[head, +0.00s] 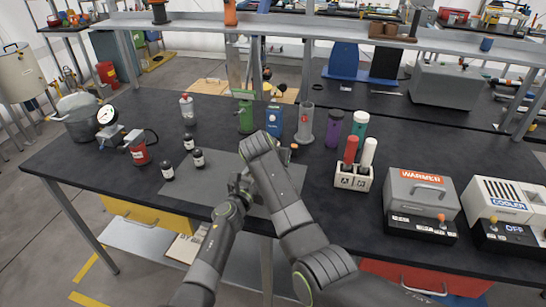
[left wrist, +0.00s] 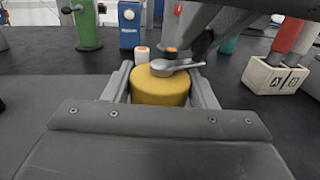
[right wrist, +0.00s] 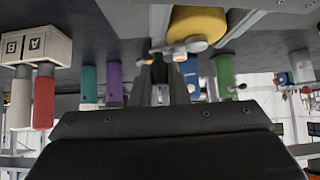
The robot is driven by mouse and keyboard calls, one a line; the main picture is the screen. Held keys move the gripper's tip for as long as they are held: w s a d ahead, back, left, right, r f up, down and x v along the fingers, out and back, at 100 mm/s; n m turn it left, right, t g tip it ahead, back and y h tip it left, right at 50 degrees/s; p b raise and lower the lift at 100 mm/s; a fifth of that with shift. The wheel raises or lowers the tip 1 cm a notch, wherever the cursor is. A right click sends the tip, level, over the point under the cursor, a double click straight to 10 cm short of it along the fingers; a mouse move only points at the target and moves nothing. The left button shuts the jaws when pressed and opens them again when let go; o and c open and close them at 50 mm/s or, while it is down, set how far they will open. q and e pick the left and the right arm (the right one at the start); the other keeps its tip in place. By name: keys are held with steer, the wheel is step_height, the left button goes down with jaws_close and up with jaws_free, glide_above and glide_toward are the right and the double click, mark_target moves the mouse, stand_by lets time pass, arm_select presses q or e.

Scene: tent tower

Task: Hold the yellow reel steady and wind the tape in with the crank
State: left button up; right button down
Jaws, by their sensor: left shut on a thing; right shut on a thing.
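The yellow reel (left wrist: 160,90) sits between the two fingers of my left gripper (left wrist: 160,85), which is shut on it. A grey crank (left wrist: 176,66) lies across the top of the reel. My right gripper (right wrist: 160,80) is shut at the outer end of the crank, which shows beside the yellow reel (right wrist: 197,22) in the right wrist view. The fingers partly hide what they grip. In the head view my right arm hides the reel and crank, and my left gripper (head: 241,184) shows just left of it. I cannot make out the tape.
A white rack (head: 353,178) with red and white tubes stands to the right. A green stand (head: 245,115) and blue box (head: 273,120) are behind. The warmer (head: 420,195) is at right.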

steer(key=shift+s+m+h, duration=0.25)
steer(key=shift+m+h, duration=0.25)
steer(key=shift+m, duration=0.1)
steer(key=c, duration=1.4)
jaws_free()
step_height(320, 180, up, 10)
steer(key=shift+f, duration=0.1)
